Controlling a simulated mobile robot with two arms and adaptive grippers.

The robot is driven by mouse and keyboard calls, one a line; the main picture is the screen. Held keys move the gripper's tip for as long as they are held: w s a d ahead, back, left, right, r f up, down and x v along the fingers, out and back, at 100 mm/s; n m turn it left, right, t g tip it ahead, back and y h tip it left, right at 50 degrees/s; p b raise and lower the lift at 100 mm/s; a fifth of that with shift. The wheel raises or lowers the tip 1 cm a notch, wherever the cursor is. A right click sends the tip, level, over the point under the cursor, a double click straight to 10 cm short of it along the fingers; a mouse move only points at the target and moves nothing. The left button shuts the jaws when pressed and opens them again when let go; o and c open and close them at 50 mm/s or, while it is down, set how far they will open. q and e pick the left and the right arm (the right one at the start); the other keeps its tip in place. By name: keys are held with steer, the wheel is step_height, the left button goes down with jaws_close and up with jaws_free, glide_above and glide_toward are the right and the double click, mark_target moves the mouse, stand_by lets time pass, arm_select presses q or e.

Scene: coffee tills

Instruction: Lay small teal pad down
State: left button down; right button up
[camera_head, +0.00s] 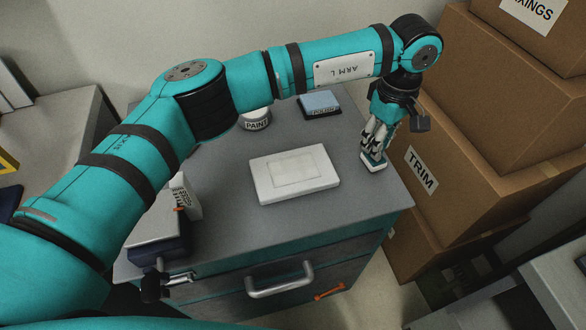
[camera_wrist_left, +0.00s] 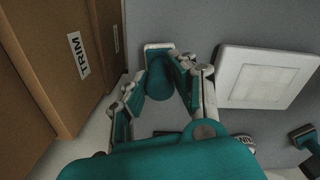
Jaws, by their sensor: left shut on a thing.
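My left gripper (camera_head: 376,142) points down over the right side of the grey top. It is shut on the small teal pad (camera_head: 373,166), which shows a pale lower edge. In the left wrist view the teal part (camera_wrist_left: 159,80) of the pad sits between the fingers, with its pale end above. The pad is at or just above the grey surface; I cannot tell whether it touches. Dark and metal parts (camera_head: 172,284), likely my right gripper, show at lower left by the cabinet front; their opening is unclear.
A white tray-like plate (camera_head: 328,182) lies left of the pad, with a gap between. A paint tin (camera_head: 256,122) and a blue-topped block (camera_head: 320,102) stand behind. Cardboard boxes (camera_head: 462,177) rise close on the right. A white box (camera_head: 187,195) stands at the left.

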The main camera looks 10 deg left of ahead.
arm_select(q)
steer(key=shift+f+b, duration=0.7)
steer(key=shift+f, duration=0.3)
steer(key=c, duration=1)
jaws_free()
steer(key=shift+r, duration=0.1)
arm_select(e)
steer(key=shift+w+d+f, duration=0.15)
steer(key=shift+d+f, duration=0.15)
steer(key=shift+f, duration=0.45)
steer(key=shift+d, duration=0.1)
arm_select(q)
steer(key=shift+r, duration=4)
arm_select(e)
steer(key=shift+d, duration=0.2)
